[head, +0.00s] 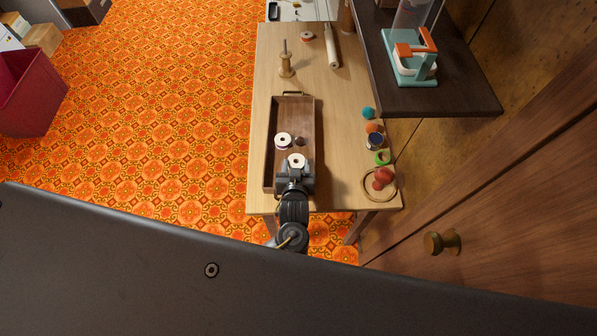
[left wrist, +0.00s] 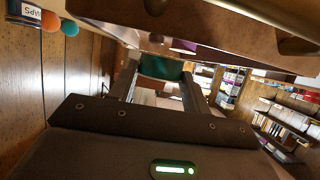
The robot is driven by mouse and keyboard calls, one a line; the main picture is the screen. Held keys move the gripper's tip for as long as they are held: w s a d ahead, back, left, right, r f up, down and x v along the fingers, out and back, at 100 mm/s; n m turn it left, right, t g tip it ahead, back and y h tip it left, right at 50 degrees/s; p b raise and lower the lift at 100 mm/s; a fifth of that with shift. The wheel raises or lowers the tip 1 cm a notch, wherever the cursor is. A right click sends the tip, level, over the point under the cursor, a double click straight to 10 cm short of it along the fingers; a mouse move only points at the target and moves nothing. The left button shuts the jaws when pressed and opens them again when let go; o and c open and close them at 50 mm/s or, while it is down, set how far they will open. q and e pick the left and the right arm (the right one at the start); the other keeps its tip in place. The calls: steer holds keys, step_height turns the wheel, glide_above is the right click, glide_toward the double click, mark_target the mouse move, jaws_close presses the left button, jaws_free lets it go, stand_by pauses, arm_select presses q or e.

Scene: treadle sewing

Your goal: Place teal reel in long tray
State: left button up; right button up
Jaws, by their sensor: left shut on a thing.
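The long tray (head: 310,120) is a dark wooden box with a handle at its far end, lying lengthwise on the table. My left gripper (head: 297,171) is over the near end of the tray. It is shut on the teal reel (left wrist: 160,67), whose teal side shows between the fingers in the left wrist view; from the head only its pale top (head: 297,160) shows. I cannot tell whether the reel touches the tray floor. A purple-edged reel (head: 284,140) stands inside the tray, with a small brown piece (head: 300,141) beside it. My right gripper is not in view.
Right of the tray, a row of small items includes a teal ball (head: 368,113), an orange ball (head: 374,127), a can (head: 375,141) and a green ring (head: 382,158). A wooden spool stand (head: 286,66) is beyond the tray. A dark shelf (head: 430,98) overhangs the right side.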

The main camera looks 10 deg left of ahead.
arm_select(q)
steer(key=shift+s+d+f, duration=0.1)
steer(key=shift+d+f, duration=0.15)
steer(key=shift+f, duration=0.6)
steer(key=shift+d+f, duration=0.2)
steer(key=shift+f, duration=1)
steer(key=shift+f, duration=0.1)
steer(key=shift+f+b, duration=0.15)
steer(key=shift+b, duration=0.2)
steer(key=o, duration=0.7)
steer(key=shift+r, duration=0.25)
steer(key=v, duration=0.7)
steer(key=shift+s+r, duration=0.15)
steer(key=shift+s, duration=0.1)
